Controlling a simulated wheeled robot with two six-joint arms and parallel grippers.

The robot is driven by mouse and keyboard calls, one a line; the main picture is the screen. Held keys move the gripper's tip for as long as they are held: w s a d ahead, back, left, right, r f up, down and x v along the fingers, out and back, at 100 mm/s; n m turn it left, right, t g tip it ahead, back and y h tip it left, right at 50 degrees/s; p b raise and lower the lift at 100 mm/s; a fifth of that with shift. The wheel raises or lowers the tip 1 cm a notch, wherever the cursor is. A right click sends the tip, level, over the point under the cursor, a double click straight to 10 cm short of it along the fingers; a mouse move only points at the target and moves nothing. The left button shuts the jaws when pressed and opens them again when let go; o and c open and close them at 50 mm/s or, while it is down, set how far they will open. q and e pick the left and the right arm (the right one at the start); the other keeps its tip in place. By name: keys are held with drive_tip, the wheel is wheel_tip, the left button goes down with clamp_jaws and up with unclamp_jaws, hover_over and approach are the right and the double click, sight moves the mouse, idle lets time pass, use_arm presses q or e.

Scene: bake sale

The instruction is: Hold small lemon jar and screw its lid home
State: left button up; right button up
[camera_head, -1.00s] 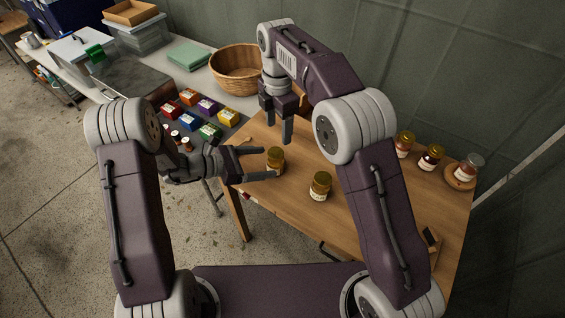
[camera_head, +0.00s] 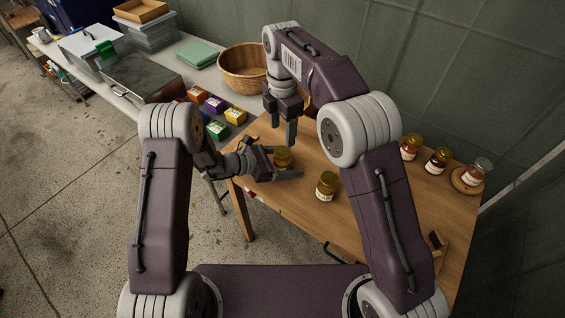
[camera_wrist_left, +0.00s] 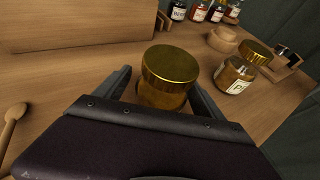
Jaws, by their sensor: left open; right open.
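A small jar (camera_head: 283,158) with a gold lid and amber-yellow contents stands upright on the wooden table. My left gripper (camera_head: 294,163) is open, with its fingers on either side of this jar. The left wrist view shows the same jar (camera_wrist_left: 166,78) between the two spread fingers, its lid on top; whether the lid is fully tight I cannot tell, and its lower part is hidden by the gripper. My right gripper (camera_head: 285,134) is open and empty, pointing down just behind the jar. A second gold-lidded jar (camera_head: 327,186) with a pale label stands to the right.
A wicker basket (camera_head: 243,72) and colored boxes (camera_head: 236,116) are on the grey table at the left. The wooden table's front edge is close to the jars.

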sight(282, 151)
use_arm(q)
drive_tip(key=shift+w+d+f, duration=0.2)
drive_tip(key=shift+d, duration=0.2)
clamp_jaws()
use_arm(e)
drive_tip(key=shift+f, duration=0.15)
wheel_tip(282, 151, down, 8)
drive_tip(key=shift+r, duration=0.1)
idle(0.3)
drive_tip(key=shift+c, duration=0.3)
